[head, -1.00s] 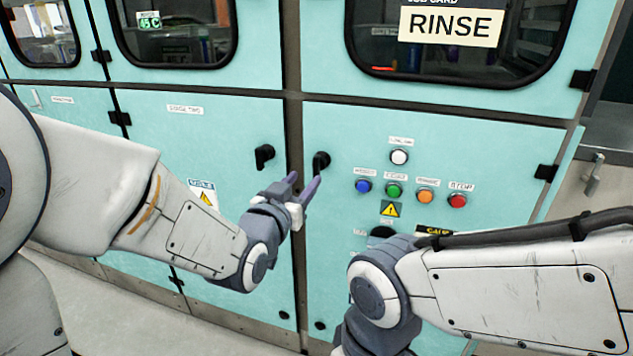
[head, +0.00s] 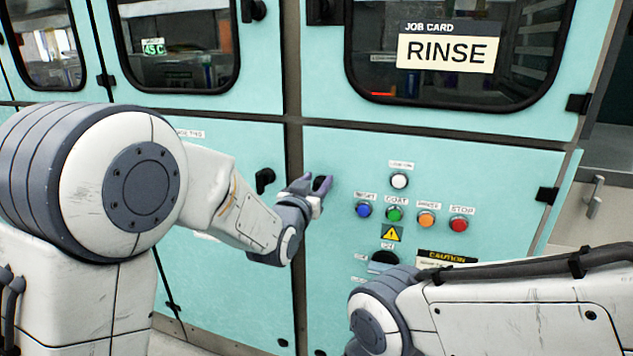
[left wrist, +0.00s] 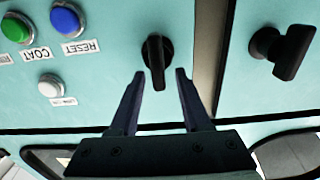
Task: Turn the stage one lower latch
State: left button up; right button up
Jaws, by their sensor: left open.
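A black latch (left wrist: 157,62) sits on the teal panel beside the door seam, and its handle points toward my left gripper (left wrist: 159,74) in the left wrist view. The left gripper is open, with one finger on each side of the latch's handle. I cannot tell whether the fingers touch it. In the head view the left gripper (head: 317,184) is at this latch (head: 322,183) and partly covers it. A second black latch (head: 264,180) is on the door left of the seam, and it also shows in the left wrist view (left wrist: 282,50). My right gripper is out of view.
Right of the latch are a white button (head: 399,181), a blue button (head: 363,210), a green button (head: 394,214), an orange button (head: 426,219) and a red stop button (head: 459,224). A dark knob (head: 383,262) is below. Windowed doors are above.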

aim_at(333, 185)
pick_arm(q)
grip_shut()
jog(key=m+b, duration=0.2)
jog(key=m, duration=0.1)
jog(key=shift+s+d+f+m, duration=0.15)
jog(key=shift+d+m, duration=0.15)
jog(key=shift+d, duration=0.1)
jog(key=m+b, duration=0.1)
jog(key=m, duration=0.3)
jog(key=d+f+m+b, duration=0.1)
jog(key=m, duration=0.4)
jog(key=f+m+b, duration=0.1)
jog(key=m, duration=0.4)
jog(key=shift+s+d+f, duration=0.15)
jog(key=shift+s+d, duration=0.15)
jog(key=shift+m, duration=0.3)
